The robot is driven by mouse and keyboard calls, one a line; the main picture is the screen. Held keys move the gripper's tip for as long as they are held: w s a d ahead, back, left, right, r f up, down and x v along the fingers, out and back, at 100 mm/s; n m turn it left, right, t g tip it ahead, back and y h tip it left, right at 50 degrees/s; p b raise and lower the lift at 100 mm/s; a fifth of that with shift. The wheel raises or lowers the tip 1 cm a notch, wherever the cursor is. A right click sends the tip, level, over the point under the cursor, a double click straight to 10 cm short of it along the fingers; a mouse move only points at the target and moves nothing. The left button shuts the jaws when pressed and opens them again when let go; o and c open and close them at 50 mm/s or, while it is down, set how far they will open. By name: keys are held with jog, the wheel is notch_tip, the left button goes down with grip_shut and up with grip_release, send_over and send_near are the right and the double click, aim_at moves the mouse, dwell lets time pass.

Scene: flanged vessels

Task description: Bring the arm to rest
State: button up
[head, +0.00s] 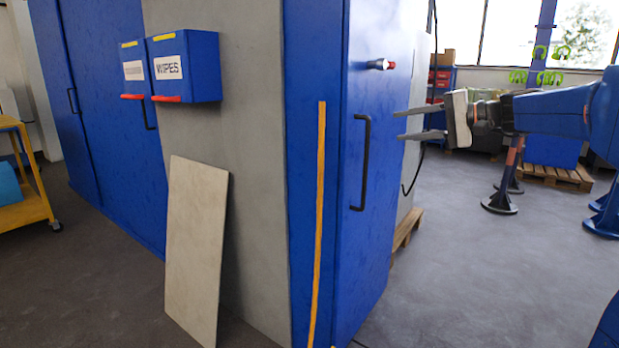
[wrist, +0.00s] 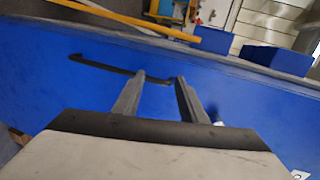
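My blue arm (head: 555,112) reaches in from the right in the head view. My gripper (head: 398,125) points left toward the blue cabinet face (head: 345,230) with its black bar handle (head: 363,160). Its two fingers are apart with nothing between them, and in the head view the tips stop short of the handle. In the wrist view the open fingers (wrist: 160,80) point at the blue panel (wrist: 250,115), and the dark handle (wrist: 105,66) runs behind their tips. The exact gap between tips and handle cannot be told.
A pale board (head: 195,250) leans on the grey wall, below blue boxes (head: 185,68). A yellow cart (head: 32,190) stands far left. Open floor (head: 450,280) lies right of the cabinet.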

jog(key=s+a+f+n+g+h, duration=0.1)
jog(key=s+a+f+g+h, duration=0.15)
jog(key=s+f, duration=0.65)
jog(key=s+a+f+n+g+h, duration=0.1)
jog(key=s+a+f+h, duration=0.2)
jog(key=s+f, duration=0.6)
jog(key=s+d+f+n+h, duration=0.2)
jog(key=s+d+f+h, duration=0.1)
jog(key=s+f, duration=0.5)
jog(key=s+d+f+n+h, duration=0.2)
jog(key=s+d+f+h, duration=0.2)
jog(key=s, duration=1)
notch_tip(320, 180, down, 4)
jog(key=shift+d+r, duration=0.15)
jog(key=shift+d, duration=0.7)
jog(key=shift+h, duration=0.25)
